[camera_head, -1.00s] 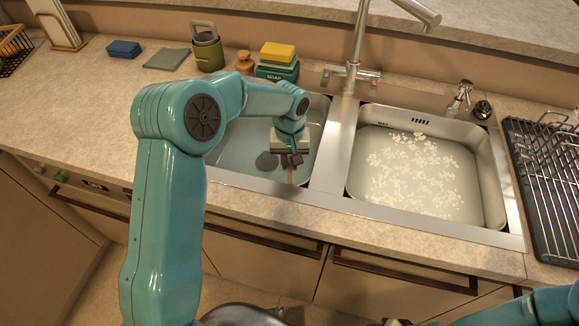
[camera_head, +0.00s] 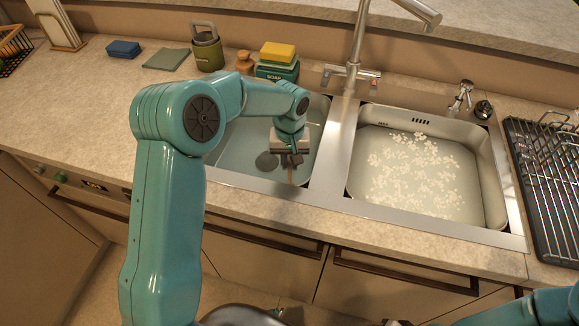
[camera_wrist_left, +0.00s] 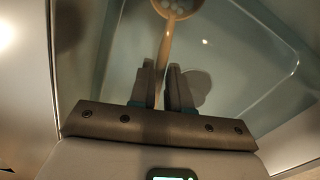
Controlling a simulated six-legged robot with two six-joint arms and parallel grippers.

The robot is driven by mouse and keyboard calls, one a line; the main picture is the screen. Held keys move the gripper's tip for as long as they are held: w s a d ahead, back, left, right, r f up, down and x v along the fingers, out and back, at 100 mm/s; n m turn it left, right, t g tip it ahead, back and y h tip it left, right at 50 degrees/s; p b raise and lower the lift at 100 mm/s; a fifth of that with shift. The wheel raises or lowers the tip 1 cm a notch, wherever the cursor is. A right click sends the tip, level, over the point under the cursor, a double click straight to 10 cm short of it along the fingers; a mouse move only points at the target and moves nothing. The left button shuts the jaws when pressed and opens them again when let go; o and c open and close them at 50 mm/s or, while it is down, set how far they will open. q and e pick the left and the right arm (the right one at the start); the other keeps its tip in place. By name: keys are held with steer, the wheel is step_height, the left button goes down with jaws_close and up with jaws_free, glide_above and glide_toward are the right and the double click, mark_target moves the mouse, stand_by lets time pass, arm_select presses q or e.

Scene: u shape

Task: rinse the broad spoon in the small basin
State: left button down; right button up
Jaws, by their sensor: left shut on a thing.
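My left gripper (camera_head: 289,160) is over the small left basin (camera_head: 240,150), pointing down into it. It is shut on the thin wooden handle of the broad spoon, which also shows in the left wrist view (camera_wrist_left: 176,10). The spoon's bowl is light brown, with a few pale round spots on it, at the top edge of the left wrist view. Whether the bowl is under the water I cannot tell. In the left wrist view my gripper (camera_wrist_left: 166,68) has its two grey fingers on either side of the handle. My right gripper is out of view.
The larger right basin (camera_head: 495,195) holds water with white foam. A tap (camera_head: 358,50) rises behind the divider. A soap box with a yellow sponge (camera_head: 277,52), a green jar (camera_head: 206,50) and a blue sponge (camera_head: 123,49) stand behind. A drying rack (camera_head: 545,170) is at right.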

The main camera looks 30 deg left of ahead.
mark_target(290, 165)
arm_select(q)
step_height(290, 165, up, 12)
steer(key=p, duration=0.8)
stand_by(0.9)
step_height(290, 165, up, 3)
steer(key=shift+r+p, duration=0.1)
steer(key=shift+p, duration=1)
steer(key=shift+s, duration=0.1)
